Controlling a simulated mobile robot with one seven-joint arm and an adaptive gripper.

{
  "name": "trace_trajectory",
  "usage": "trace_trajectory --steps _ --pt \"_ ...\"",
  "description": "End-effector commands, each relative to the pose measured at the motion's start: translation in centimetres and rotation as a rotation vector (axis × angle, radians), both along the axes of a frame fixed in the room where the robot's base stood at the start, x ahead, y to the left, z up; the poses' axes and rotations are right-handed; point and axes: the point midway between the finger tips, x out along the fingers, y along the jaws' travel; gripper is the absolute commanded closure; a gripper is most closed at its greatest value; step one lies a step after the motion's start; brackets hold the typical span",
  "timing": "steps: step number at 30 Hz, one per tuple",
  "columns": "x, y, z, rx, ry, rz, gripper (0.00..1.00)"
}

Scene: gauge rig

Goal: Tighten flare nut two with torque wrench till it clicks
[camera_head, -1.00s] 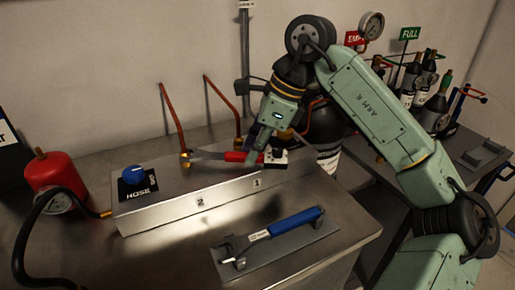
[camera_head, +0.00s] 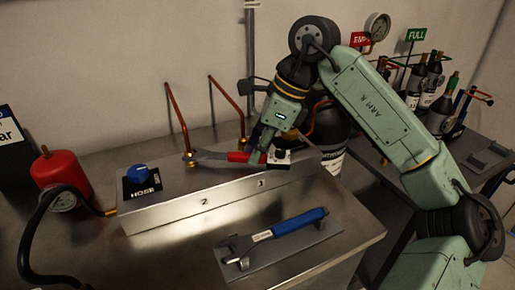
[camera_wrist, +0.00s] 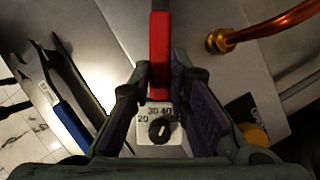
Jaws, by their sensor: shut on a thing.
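A red-handled wrench (camera_head: 238,157) lies level above the metal box, its grey head (camera_head: 207,156) at the brass flare nut (camera_head: 190,158) under the left copper pipe, behind label 2. I cannot tell how fully the head seats on the nut. My gripper (camera_head: 259,158) is shut on the handle's right end. In the wrist view the red handle (camera_wrist: 159,50) runs forward from between the fingers of my gripper (camera_wrist: 160,95). A white dial plate (camera_wrist: 160,130) with a black knob shows there; its mounting is unclear.
A blue-handled wrench (camera_head: 300,223) lies on a grey holder at the bench front. A blue knob (camera_head: 137,173) marked HOSE sits at the box's left end, beside a red cylinder (camera_head: 62,174). Copper pipes (camera_head: 226,98) rise behind the box. Dark cylinders stand at right.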

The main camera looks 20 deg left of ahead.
Motion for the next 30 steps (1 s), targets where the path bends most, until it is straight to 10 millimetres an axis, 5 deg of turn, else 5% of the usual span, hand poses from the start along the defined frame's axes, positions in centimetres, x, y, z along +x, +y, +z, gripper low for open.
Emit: trace_trajectory --steps 30 --pt "-2.2 -0.5 -0.1 0.0 -0.002 -0.148 1.0"
